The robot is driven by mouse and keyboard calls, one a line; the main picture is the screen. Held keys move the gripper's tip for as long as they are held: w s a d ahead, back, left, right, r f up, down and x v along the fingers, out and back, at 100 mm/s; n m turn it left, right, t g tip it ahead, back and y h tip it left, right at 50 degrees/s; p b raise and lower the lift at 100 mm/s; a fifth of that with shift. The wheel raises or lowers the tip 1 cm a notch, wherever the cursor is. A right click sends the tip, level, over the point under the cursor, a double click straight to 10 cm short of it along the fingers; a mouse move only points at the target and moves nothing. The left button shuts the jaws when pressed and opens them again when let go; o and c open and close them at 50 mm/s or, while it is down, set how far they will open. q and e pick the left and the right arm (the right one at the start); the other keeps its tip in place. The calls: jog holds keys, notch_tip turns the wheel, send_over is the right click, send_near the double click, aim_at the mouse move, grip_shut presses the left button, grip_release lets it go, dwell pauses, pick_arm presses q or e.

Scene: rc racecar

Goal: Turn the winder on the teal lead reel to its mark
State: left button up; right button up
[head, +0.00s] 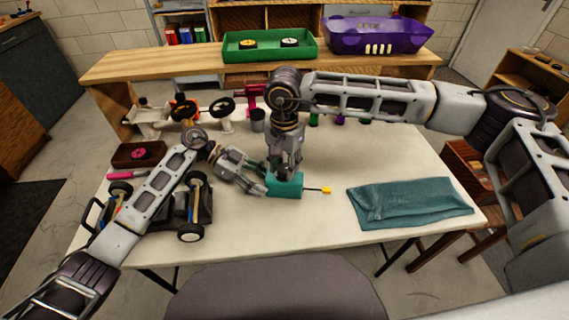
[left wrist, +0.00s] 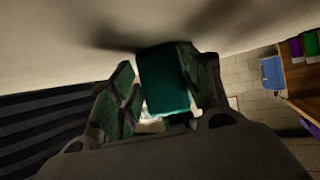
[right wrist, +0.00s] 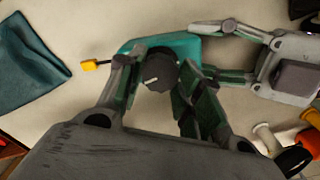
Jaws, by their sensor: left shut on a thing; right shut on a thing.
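The teal lead reel (head: 286,188) lies on the white table, with a short lead ending in a yellow plug (head: 326,190) pointing right. My left gripper (head: 264,190) is shut on the left end of the reel; in the left wrist view its fingers flank the teal body (left wrist: 163,82). My right gripper (head: 284,172) comes down from above. In the right wrist view its fingers are shut around the dark round winder (right wrist: 160,72), which has a pale line across its top. The mark on the reel (right wrist: 185,42) cannot be made out.
A folded teal cloth (head: 410,203) lies to the right. A car chassis (head: 190,208) with wheels stands at the left, beside a pink-handled tool (head: 128,175). A green tray (head: 270,55) and purple bin (head: 375,42) stand on the back shelf.

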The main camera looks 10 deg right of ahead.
jog(key=m, duration=1)
jog(key=shift+a, duration=0.1)
jog(key=m, duration=1)
jog(key=shift+w, duration=0.1)
jog(key=m, duration=1.4)
jog(key=shift+m, duration=2.6)
